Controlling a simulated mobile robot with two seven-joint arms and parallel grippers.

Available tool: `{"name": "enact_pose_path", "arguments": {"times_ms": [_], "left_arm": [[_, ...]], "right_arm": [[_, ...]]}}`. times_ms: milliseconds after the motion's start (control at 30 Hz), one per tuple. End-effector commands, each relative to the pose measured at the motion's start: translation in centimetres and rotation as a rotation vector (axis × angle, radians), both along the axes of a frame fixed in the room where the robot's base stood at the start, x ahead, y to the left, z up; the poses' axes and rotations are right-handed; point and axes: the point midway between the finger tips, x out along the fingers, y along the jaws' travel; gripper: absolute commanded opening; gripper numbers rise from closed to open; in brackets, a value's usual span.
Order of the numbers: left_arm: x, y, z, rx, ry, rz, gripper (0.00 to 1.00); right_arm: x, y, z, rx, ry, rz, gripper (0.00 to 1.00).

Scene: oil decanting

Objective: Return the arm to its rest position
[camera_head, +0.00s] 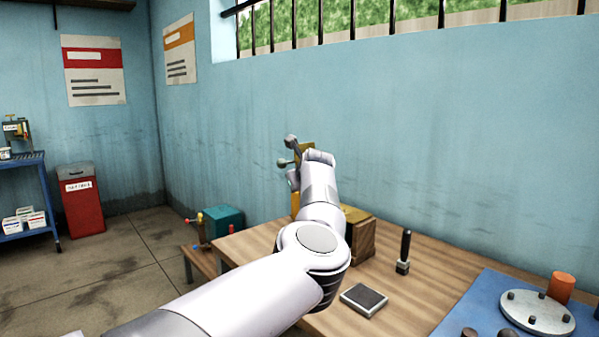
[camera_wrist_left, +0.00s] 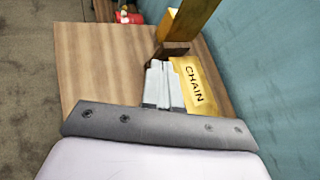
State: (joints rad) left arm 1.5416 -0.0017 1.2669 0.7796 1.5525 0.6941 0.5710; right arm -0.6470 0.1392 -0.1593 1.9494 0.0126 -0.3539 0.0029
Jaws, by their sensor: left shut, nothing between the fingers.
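My left arm (camera_head: 318,190) reaches in from the lower left over the wooden table (camera_head: 400,285) in the head view, with its far end toward the wall. My left gripper (camera_wrist_left: 162,66) shows in the left wrist view with its pale fingers together and nothing between them. A yellow container labelled CHAIN (camera_wrist_left: 195,85) is right beside the fingers; I cannot tell whether they touch. In the head view the arm hides most of the container and the gripper. My right gripper is in neither view.
A wooden block (camera_head: 362,240), a dark upright tool (camera_head: 404,252) and a dark square pad (camera_head: 363,300) are on the table near the arm. A blue mat (camera_head: 462,312) with a round plate (camera_head: 537,313) lies at right. The table's left part is mostly clear.

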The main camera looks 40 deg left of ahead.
Motion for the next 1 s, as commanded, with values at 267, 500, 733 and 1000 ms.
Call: {"name": "enact_pose_path", "arguments": {"times_ms": [267, 500, 733, 1000], "left_arm": [[-1.8, -1.1, 3.0, -0.002, -0.003, 0.0, 0.0], [-2.5, -1.5, 4.2, -0.001, -0.001, -0.001, 0.0], [-2.6, -1.4, 4.3, 0.001, 0.001, 0.001, 0.0], [-6.6, 3.7, 2.8, 0.308, 0.133, 0.105, 0.0]], "right_arm": [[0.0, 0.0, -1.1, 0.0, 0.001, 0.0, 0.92], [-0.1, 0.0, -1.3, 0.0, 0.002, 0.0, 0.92], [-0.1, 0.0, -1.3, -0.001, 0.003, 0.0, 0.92], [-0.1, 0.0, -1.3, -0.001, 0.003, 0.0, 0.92]]}}
